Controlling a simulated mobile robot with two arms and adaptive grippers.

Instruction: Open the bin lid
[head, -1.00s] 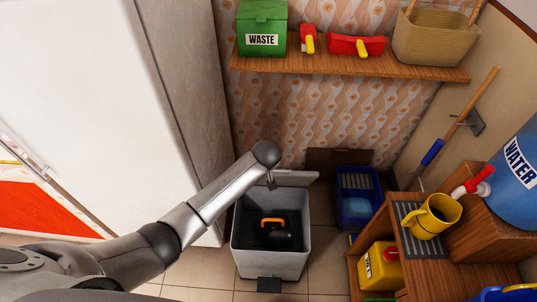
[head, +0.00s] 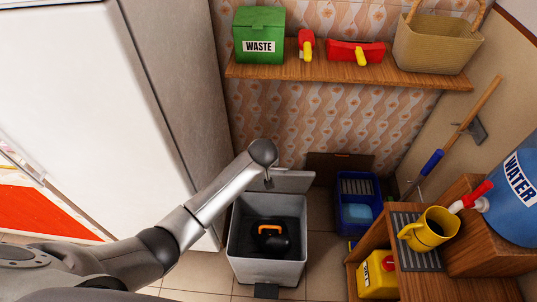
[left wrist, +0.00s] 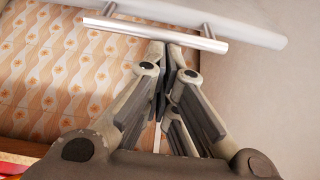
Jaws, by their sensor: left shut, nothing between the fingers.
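The bin (head: 268,271) is a pale grey box on the floor with a pedal at its front. Its lid (head: 293,181) stands raised at the bin's back edge, so the inside is open to view. A black object with an orange handle (head: 271,242) lies inside. My left arm reaches over the bin's left side; its hand is mostly hidden behind the wrist, with a small part (head: 268,184) showing by the lid. In the left wrist view my left gripper (left wrist: 174,58) is shut and empty, its tips close to a metal bar handle (left wrist: 155,33) on a pale panel. My right gripper is not in view.
A tall white cabinet (head: 90,90) stands at left. A blue crate (head: 357,205) is right of the bin. A green waste box (head: 259,36) sits on the wall shelf (head: 345,72).

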